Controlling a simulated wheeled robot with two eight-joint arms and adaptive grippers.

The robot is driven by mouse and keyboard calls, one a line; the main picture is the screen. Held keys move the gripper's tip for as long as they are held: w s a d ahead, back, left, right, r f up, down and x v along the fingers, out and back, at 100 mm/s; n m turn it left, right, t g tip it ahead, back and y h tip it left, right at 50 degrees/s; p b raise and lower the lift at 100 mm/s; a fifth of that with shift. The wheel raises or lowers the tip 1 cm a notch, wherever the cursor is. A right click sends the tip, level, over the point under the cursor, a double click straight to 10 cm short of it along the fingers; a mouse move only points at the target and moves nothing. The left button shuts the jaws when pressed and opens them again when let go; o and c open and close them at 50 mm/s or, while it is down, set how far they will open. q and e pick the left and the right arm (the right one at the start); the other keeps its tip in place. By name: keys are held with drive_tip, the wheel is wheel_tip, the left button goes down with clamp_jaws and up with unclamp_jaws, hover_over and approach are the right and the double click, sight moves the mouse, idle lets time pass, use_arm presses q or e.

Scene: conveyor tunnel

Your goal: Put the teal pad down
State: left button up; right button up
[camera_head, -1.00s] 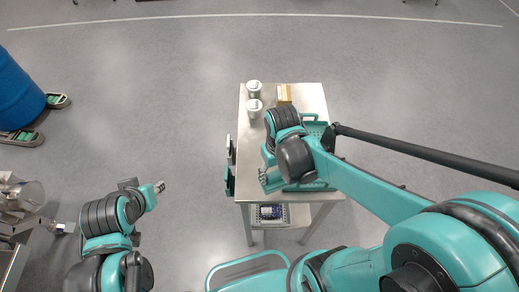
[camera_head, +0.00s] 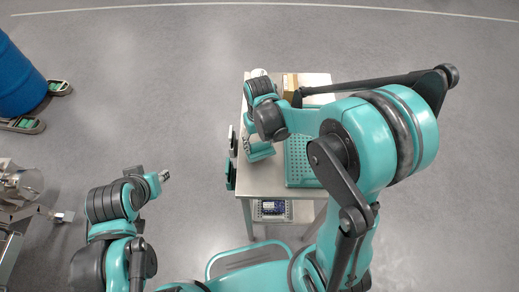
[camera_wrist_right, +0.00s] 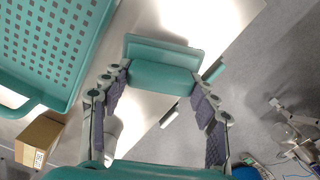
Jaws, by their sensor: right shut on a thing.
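The teal pad (camera_wrist_right: 160,75) sits between the fingers of my right gripper (camera_wrist_right: 158,82) in the right wrist view. The gripper is shut on it. In the head view the pad (camera_head: 261,152) shows over the near left part of the table (camera_head: 262,182), just left of the teal perforated tray. I cannot tell whether it touches the tabletop. My right gripper (camera_head: 255,146) is mostly hidden there by its own wrist. My left gripper (camera_head: 164,175) is well left of the table, with nothing visible in it; its fingers are too small to read.
The perforated tray (camera_head: 298,165) fills much of the table's right side. A cardboard box (camera_head: 290,87) and a pale can (camera_head: 258,73) stand at the far end. Dark and teal fittings (camera_head: 231,173) hang on the table's left edge. A blue barrel (camera_head: 18,82) stands far left.

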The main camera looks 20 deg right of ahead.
sight(260, 149)
wheel_tip(260, 149, down, 4)
drive_tip(key=shift+r+b, duration=0.2)
drive_tip(key=shift+b, duration=0.35)
drive_tip(key=shift+f, duration=0.15)
drive_tip(key=o, duration=1.4)
